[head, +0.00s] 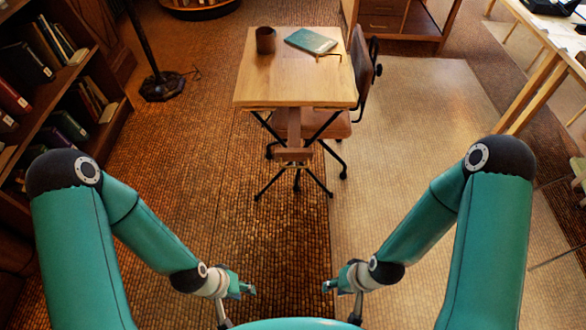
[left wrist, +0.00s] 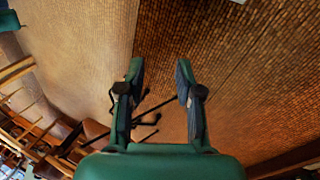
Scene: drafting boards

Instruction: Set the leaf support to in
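A small table (head: 290,90) with a pale wooden top stands ahead of me on thin dark legs. A brown wooden T-shaped piece (head: 293,154) shows below its near edge; it looks like the leaf support, but I cannot tell for certain or how far out it is. My left gripper (head: 248,289) is low in front of me, well short of the table. In the left wrist view its two fingers (left wrist: 160,68) are apart with nothing between them. My right gripper (head: 330,286) is opposite it, also away from the table; its finger gap is too small to judge.
A brown cup (head: 265,40), a teal book (head: 311,40) and glasses (head: 329,56) are on the tabletop. A brown chair (head: 364,80) stands at its right. A bookshelf (head: 50,100) is at left, with a lamp base (head: 162,86) beside it. The floor between me and the table is clear.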

